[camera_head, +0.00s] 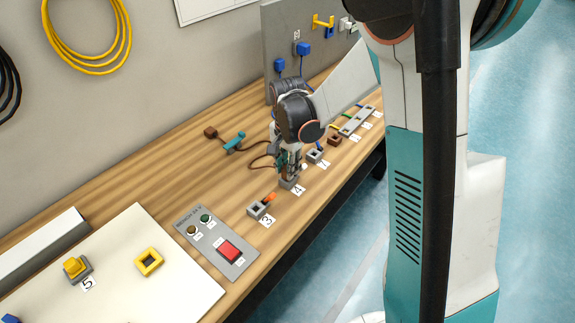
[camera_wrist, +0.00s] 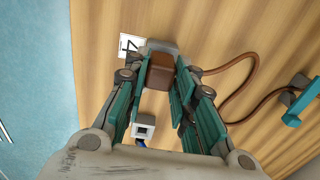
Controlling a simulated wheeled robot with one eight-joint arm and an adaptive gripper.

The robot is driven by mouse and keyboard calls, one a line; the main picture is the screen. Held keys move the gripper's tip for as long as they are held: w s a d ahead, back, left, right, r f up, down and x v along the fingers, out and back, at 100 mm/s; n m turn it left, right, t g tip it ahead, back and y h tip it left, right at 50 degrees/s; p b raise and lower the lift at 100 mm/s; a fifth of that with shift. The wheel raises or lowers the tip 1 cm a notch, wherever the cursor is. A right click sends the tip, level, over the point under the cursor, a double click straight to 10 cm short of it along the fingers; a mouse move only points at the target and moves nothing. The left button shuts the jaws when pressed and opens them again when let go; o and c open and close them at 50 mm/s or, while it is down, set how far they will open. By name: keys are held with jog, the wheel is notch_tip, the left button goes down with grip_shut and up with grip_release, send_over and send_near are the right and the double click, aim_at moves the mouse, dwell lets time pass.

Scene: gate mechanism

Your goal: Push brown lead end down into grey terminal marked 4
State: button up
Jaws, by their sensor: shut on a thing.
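My gripper (camera_head: 287,163) is low over the bench at the grey terminal (camera_head: 289,184) beside the label 4 (camera_head: 299,189). In the wrist view my gripper (camera_wrist: 161,84) has its teal fingers on both sides of the brown lead end (camera_wrist: 160,72), a brown block, and is shut on it. The grey terminal (camera_wrist: 163,46) shows just past the brown end, next to the label 4 (camera_wrist: 129,45). The brown end overlaps the terminal in this view; I cannot tell how deep it sits. The brown cable (camera_wrist: 240,75) curves away to the right.
A teal clip (camera_head: 235,142) holds the cable behind, near a brown block (camera_head: 210,132). Terminal 3 (camera_head: 257,209) with an orange piece stands nearer; another grey terminal (camera_head: 314,156) stands beyond. A switch panel (camera_head: 215,240) lies at the front.

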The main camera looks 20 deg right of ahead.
jog(key=shift+f, duration=0.1)
jog(key=o, duration=1.1)
jog(key=shift+o, duration=0.2)
notch_tip(320, 180, up, 12)
